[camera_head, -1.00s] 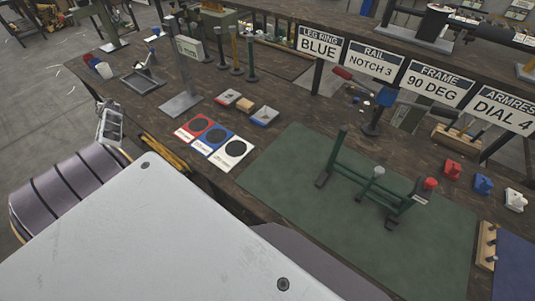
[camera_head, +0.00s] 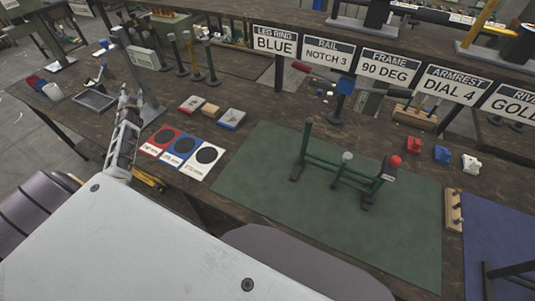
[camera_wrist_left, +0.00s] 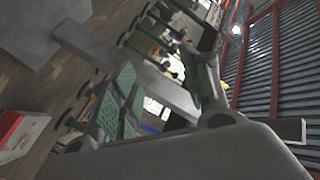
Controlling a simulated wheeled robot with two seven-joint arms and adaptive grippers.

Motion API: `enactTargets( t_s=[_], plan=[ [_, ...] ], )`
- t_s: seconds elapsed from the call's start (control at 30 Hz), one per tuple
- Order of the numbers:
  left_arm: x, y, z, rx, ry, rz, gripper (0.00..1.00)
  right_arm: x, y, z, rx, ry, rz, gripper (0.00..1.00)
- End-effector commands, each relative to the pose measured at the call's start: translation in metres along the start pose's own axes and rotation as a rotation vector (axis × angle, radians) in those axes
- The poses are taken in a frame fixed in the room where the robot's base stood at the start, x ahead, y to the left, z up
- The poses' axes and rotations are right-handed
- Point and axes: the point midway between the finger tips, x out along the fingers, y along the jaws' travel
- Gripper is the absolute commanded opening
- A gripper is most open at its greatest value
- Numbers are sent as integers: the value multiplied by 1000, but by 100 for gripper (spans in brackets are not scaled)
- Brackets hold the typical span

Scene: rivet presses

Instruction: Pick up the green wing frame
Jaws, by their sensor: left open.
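The green wing frame (camera_head: 340,173) stands on a green mat (camera_head: 268,194) in the middle of the head view. It has a tall upright at its left end, a low rail, a grey-topped post and a red-topped post at its right end. My left gripper (camera_head: 127,98) is raised over the table's left part, well left of the frame and apart from it. In the left wrist view, its fingers with green pads (camera_wrist_left: 158,78) are spread with nothing held. The frame cannot be made out in that view. My right gripper is not in view.
Red, blue and white cards (camera_head: 181,147) lie between my left gripper and the mat. A metal post on a grey base (camera_head: 148,110) stands close behind the gripper. Red, blue and white blocks (camera_head: 442,154) and a wooden peg block (camera_head: 453,211) sit right of the frame.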

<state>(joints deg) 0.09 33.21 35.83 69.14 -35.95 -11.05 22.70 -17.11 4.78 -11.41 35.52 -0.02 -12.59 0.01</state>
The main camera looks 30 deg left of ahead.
Motion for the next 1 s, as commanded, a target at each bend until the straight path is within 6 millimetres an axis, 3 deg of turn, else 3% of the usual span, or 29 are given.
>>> enactTargets(
  t_s=[0.2, 0.57, 0.8, 1.0],
  plan=[
    [-26, 62, -77, 47, 159, 67, 46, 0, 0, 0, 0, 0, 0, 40],
    [-94, 146, -207, 101, 430, 146, 46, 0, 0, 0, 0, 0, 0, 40],
    [-158, 189, -289, 114, 609, 182, 46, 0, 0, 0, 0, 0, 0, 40],
    [-224, 231, -330, 98, 716, 241, 46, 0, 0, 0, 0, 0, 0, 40]
  ],
)
